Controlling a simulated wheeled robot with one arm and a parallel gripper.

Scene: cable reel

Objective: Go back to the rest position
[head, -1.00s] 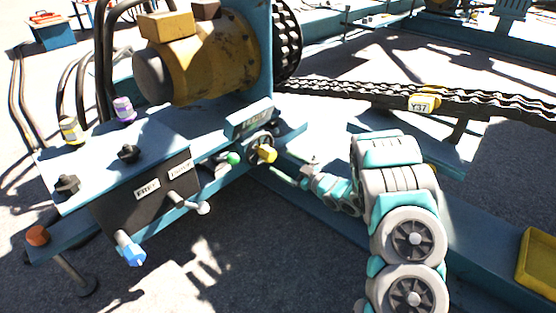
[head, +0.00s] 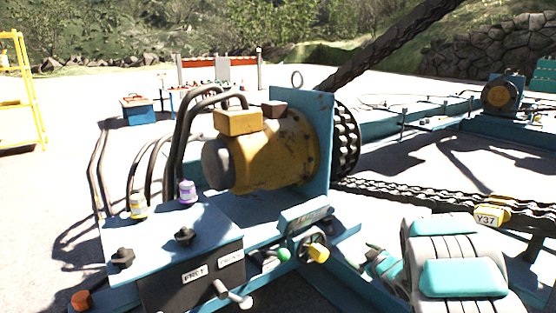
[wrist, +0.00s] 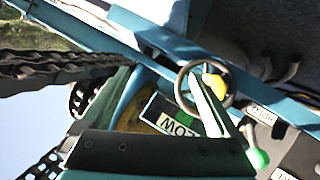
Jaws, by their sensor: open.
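My gripper (wrist: 166,74) is open and empty in the wrist view, its two fingers apart. In the head view my gripper (head: 372,250) is at the lower right, beside the small handwheel, partly hidden by my own arm. The handwheel (wrist: 181,101) has a yellow knob (head: 318,254) and shows behind one finger in the wrist view. Whether the finger touches the wheel I cannot tell. A lever with a green knob (head: 284,255) is left of the wheel.
A blue control box (head: 165,235) with black knobs and labelled levers stands at the lower left. Behind it is a yellow motor (head: 265,155) on a blue plate. A heavy chain (head: 410,196) with a yellow Y37 tag (head: 487,219) runs right. Open pavement lies at the left.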

